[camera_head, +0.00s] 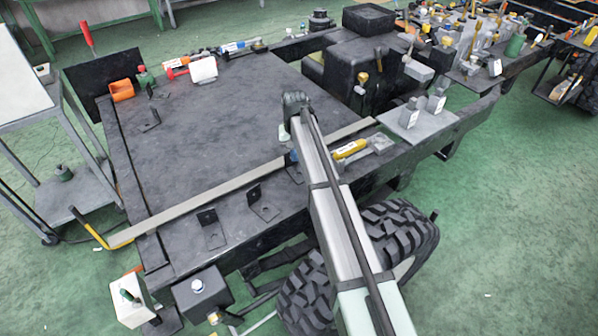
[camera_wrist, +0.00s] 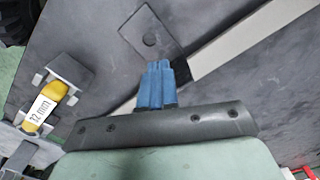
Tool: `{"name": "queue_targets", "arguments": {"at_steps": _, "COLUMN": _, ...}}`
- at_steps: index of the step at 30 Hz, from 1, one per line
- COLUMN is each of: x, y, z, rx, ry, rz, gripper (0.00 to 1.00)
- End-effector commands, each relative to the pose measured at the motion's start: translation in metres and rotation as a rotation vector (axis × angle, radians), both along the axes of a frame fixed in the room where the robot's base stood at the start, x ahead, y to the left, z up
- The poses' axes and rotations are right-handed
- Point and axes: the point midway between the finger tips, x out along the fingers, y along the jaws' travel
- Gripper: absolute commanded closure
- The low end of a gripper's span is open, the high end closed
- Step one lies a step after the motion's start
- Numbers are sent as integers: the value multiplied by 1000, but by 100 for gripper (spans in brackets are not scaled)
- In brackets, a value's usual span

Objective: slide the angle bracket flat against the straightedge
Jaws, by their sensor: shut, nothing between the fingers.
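The straightedge (camera_head: 200,203) is a long pale bar lying diagonally across the dark plate; it also crosses the wrist view (camera_wrist: 236,42). A dark angle bracket (camera_head: 294,174) lies on the near side of the bar, partly hidden by my arm. In the wrist view its flat leg with a hole (camera_wrist: 150,38) shows beyond my fingers, and its dark upright leg (camera_wrist: 181,70) stands beside the bar. I cannot tell if they meet flush. My gripper (camera_wrist: 156,84) has blue fingers, shut and empty, close to the upright leg; contact is unclear.
Two similar brackets (camera_head: 211,231) (camera_head: 263,204) stand left along the near side of the bar, and another (camera_head: 150,121) is far left. The middle of the plate (camera_head: 225,130) is clear.

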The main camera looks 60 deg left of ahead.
Motion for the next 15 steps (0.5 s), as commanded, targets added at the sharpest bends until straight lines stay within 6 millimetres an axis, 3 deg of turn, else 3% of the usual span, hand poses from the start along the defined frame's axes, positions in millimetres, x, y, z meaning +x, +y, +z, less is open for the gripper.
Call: {"name": "queue_targets", "arguments": {"at_steps": 15, "x": 0, "y": -4, "z": 25, "rx": 0, "ry": 0, "rz": 0, "gripper": 100}}
